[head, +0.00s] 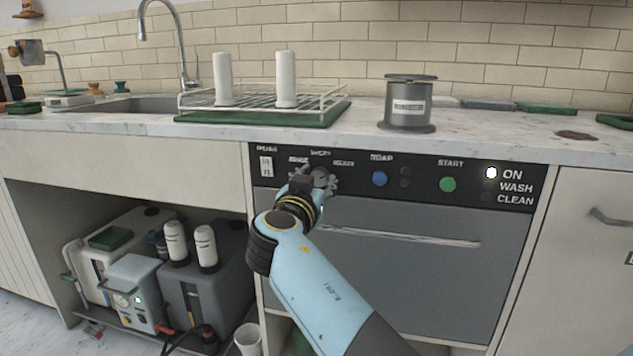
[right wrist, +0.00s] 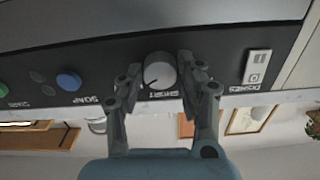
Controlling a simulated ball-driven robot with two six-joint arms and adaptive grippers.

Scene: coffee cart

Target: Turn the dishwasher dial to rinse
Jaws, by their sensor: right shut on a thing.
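The dishwasher (head: 420,270) is under the counter, with a black control panel (head: 415,165) along its top. The round dial (right wrist: 160,72) is light grey and sits on the panel, below small labels. In the upside-down right wrist view, a dark mark on its face points toward the label side, near the word SHORT. My right gripper (head: 318,182) is shut on the dial, one finger on each side, as the right wrist view (right wrist: 160,80) also shows. In the head view the gripper mostly hides the dial. My left gripper is out of view.
Right of the dial are a blue SOAP button (head: 379,179), a green START button (head: 447,184) and a lit white lamp (head: 491,173) by ON. A white switch (head: 265,166) is on its left. The door handle (head: 400,237) lies below. A grey canister (head: 408,103) stands above.

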